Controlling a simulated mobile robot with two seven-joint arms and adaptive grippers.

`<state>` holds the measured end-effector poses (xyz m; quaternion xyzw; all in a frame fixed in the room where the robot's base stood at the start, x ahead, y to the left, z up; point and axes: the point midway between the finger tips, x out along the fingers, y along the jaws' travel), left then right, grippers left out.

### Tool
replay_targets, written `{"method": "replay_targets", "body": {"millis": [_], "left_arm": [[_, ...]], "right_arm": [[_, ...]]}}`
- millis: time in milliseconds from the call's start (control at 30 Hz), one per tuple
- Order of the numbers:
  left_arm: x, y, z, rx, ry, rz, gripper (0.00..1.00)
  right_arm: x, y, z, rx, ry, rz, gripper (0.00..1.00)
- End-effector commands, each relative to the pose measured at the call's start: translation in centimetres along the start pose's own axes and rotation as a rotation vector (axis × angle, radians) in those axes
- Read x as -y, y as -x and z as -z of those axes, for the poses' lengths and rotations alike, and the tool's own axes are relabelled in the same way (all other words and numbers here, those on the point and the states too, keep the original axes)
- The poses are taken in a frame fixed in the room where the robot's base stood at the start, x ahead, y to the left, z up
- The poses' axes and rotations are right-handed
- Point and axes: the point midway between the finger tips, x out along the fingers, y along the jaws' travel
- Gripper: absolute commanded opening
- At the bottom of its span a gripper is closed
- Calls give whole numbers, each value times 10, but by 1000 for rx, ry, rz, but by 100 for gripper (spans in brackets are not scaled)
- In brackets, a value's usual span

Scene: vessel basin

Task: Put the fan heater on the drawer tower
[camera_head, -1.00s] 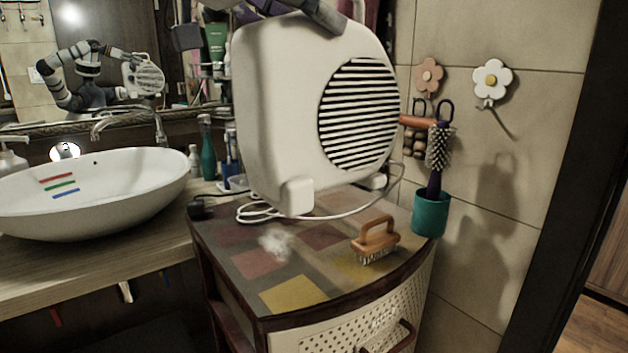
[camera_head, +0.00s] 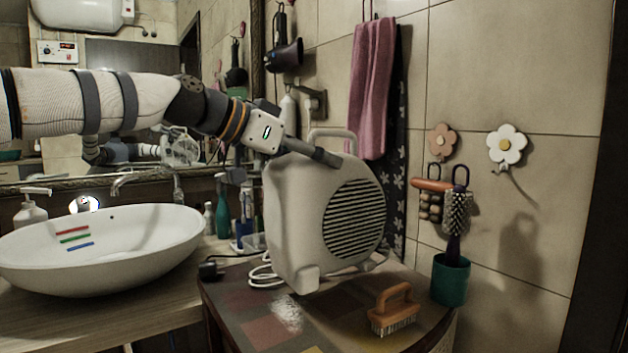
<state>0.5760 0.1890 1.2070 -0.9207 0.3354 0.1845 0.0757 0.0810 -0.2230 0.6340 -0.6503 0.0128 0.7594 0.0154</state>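The white fan heater (camera_head: 299,215), with a round black-slatted grille and a top handle (camera_head: 334,133), is upright over the back part of the drawer tower (camera_head: 243,301). Its front foot appears to touch the patchwork top. My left gripper (camera_head: 328,155) comes in from the left. Its dark fingers are at the handle opening, just above the heater's body. One finger hides the other, so I cannot tell whether they grip the handle. My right gripper is not in view.
A wooden brush (camera_head: 394,312) lies on the tower top, right of the heater. A teal cup (camera_head: 450,281) with a round brush stands at the right edge. A white basin (camera_head: 100,250) is at left. A pink towel (camera_head: 372,90) hangs behind.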

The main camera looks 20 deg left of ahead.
Motion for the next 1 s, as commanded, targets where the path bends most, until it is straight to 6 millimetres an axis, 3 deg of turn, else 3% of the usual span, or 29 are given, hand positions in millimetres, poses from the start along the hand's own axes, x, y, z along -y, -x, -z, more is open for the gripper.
{"method": "replay_targets", "body": {"millis": [133,400,767,800,867,1000], "left_arm": [[5,-3,-1,-11,-1,3,11],[7,-15,-28,-13,-2,3,11],[7,-17,-33,-13,-4,4,11],[7,-19,-36,-6,-3,2,76],[7,-19,-36,-5,-3,2,90],[7,-19,-37,-4,-2,2,92]], "right_arm": [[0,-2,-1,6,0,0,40],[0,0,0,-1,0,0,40],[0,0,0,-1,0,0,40],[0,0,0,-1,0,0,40],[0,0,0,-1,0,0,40],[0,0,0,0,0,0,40]]}}
